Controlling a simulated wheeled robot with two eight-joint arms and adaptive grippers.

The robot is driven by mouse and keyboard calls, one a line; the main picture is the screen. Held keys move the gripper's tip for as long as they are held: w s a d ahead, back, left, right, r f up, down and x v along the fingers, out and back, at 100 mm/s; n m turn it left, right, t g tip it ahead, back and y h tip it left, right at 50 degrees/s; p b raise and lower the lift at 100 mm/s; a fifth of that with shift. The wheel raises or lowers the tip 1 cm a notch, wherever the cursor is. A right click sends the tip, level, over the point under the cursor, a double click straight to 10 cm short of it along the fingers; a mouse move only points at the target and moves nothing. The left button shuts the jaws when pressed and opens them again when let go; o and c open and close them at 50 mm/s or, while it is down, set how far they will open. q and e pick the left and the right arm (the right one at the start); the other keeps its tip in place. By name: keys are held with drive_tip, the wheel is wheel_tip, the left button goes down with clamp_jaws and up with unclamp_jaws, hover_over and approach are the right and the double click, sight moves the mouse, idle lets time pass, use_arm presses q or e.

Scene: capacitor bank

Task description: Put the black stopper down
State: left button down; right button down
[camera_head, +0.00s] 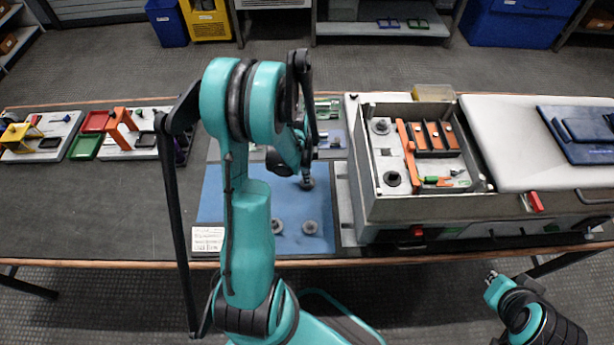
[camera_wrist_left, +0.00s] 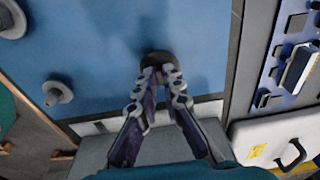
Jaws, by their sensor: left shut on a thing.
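My left gripper (camera_head: 304,172) is over the blue mat (camera_head: 215,205), pointing down, with its arm crossing the middle of the head view. In the left wrist view, my left gripper (camera_wrist_left: 161,72) is shut on the dark black stopper (camera_wrist_left: 158,58), at or just above the mat; I cannot tell whether it touches. The stopper also shows below the fingers in the head view (camera_head: 307,184). My right gripper (camera_head: 491,277) is low at the right, in front of the table and away from the mat; its fingers are too small to read.
Two grey round stoppers (camera_head: 310,227) (camera_head: 278,226) stand on the mat's near part. A white label card (camera_head: 208,240) lies at its near left corner. An open metal case (camera_head: 400,208) stands to the right. Bare dark table (camera_head: 100,210) lies to the left.

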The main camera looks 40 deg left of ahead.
sight(303, 183)
use_arm(q)
drive_tip(key=c, duration=1.7)
unclamp_jaws()
drive_tip(key=shift+r+p, duration=0.35)
drive_tip(key=shift+p, duration=0.1)
wheel_tip(303, 183, up, 11)
drive_tip(key=a+p, duration=0.1)
drive_tip(key=p, duration=0.3)
drive_tip(key=s+d+r+n+t, duration=0.2)
drive_tip(key=d+r+n, duration=0.1)
drive_tip(key=d, duration=0.3)
drive_tip(key=s+d+r+n+t, duration=0.2)
drive_tip(key=d+r+n, duration=0.1)
drive_tip(key=d+r, duration=0.3)
drive_tip(key=s+d+r+n+t+y, duration=0.1)
drive_tip(key=s+d+r+n+t, duration=0.1)
drive_tip(key=d+r+n, duration=0.2)
drive_tip(key=shift+s+d+r, duration=0.15)
drive_tip(key=shift+d+r, duration=0.2)
drive_tip(key=shift+d, duration=0.4)
drive_tip(key=shift+s+d+r, duration=0.15)
drive_tip(key=shift+d+r, duration=0.2)
drive_tip(key=shift+d, duration=0.35)
